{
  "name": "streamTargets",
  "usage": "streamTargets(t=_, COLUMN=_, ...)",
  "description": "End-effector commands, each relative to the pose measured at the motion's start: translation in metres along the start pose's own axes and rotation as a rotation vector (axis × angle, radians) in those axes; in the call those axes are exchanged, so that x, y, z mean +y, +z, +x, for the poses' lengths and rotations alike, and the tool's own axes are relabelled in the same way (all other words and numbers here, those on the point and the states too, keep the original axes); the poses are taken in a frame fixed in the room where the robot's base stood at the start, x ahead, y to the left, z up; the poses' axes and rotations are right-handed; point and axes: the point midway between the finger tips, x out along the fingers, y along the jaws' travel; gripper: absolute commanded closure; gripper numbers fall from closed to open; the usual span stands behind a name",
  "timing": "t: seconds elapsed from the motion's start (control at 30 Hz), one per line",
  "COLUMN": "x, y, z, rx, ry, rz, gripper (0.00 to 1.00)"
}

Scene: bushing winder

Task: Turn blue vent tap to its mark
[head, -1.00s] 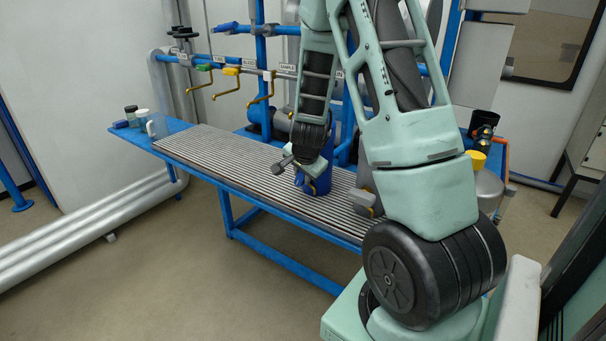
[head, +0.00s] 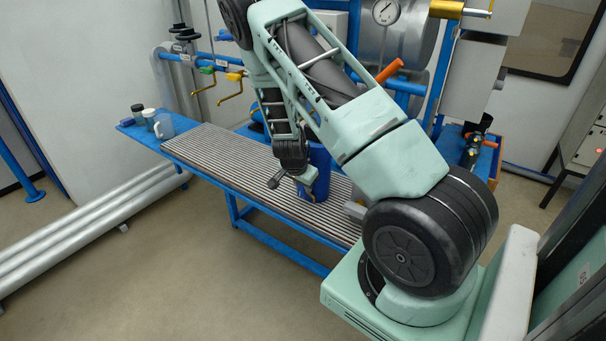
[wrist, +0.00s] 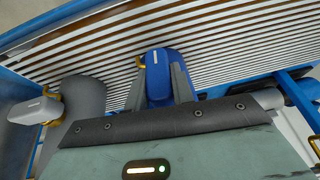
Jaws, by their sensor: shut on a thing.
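My gripper (head: 306,187) is low over the ribbed bench top, at the front of a blue canister (head: 321,172). In the wrist view my gripper (wrist: 160,84) has its two fingers on either side of a rounded blue part (wrist: 157,66) with a pale label, and is shut on it. A small brass hook sticks out beside this part. A blue bit (head: 223,36), possibly a lever handle, shows behind my arm at the upper left. No mark for a blue tap can be made out, and my arm hides much of the pipework.
A grey canister (wrist: 86,100) stands close beside the blue one. Green (head: 207,70) and yellow (head: 234,76) taps sit on the back pipe. An orange lever (head: 390,70) and a gauge (head: 386,11) are behind my arm. Cups (head: 163,126) stand at the bench's left end.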

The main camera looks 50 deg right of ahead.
Motion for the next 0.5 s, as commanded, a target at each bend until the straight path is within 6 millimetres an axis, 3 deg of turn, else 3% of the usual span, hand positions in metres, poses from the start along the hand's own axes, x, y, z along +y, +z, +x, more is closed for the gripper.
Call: streamTargets(t=0.5, x=-0.0006, y=0.0015, z=-0.0001, rx=0.002, ry=0.083, rz=-0.037, gripper=0.99)
